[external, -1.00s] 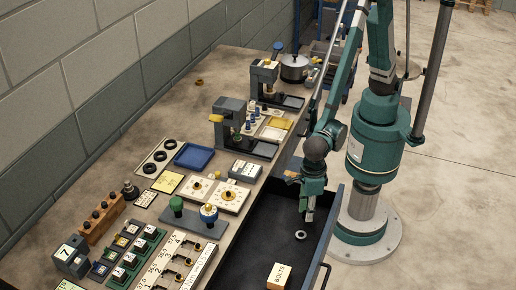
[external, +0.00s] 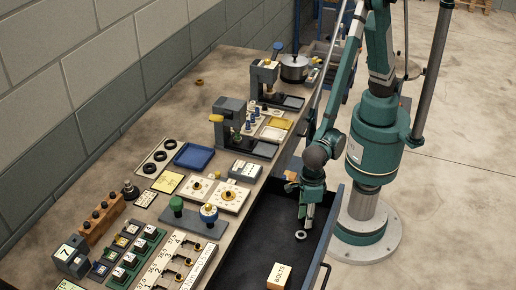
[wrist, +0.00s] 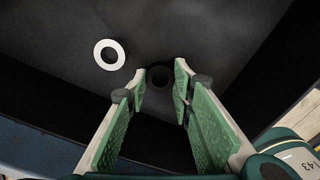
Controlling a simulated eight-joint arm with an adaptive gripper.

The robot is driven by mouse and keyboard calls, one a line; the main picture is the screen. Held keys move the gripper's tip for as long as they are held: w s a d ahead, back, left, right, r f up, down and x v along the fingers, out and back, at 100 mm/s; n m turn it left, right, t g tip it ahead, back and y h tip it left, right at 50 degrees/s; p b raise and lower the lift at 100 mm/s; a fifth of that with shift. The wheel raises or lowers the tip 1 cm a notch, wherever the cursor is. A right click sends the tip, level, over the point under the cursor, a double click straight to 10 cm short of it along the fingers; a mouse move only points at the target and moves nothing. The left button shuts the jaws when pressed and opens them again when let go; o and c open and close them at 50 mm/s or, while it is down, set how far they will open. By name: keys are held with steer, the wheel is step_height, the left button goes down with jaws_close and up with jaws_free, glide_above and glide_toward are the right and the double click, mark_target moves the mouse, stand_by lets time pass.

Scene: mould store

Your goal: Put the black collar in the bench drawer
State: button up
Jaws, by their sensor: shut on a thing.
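My gripper (external: 304,224) reaches down into the open bench drawer (external: 255,238), low over its dark floor near the right wall. In the wrist view, my green-padded fingers (wrist: 159,78) have a dark round piece, the black collar (wrist: 160,74), between their tips. It is hard to make out against the black drawer floor. The collar is hidden or too dark to tell in the external view. A pale ring (wrist: 109,54) lies flat on the drawer floor beside the fingertips; it also shows in the external view (external: 300,236), just below the gripper.
A box marked BOLTS (external: 280,276) stands in the drawer's front part. The drawer's right wall (external: 328,225) is close to my gripper. The drawer floor to the left is clear. The bench holds dial plates, a blue tray (external: 194,155) and presses.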

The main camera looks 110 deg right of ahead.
steer(key=shift+f, duration=0.15)
steer(key=o, duration=0.9)
steer(key=shift+r, duration=0.2)
steer(key=shift+r+p, duration=1.35)
steer(key=shift+r, duration=4.65)
steer(key=shift+d, duration=0.1)
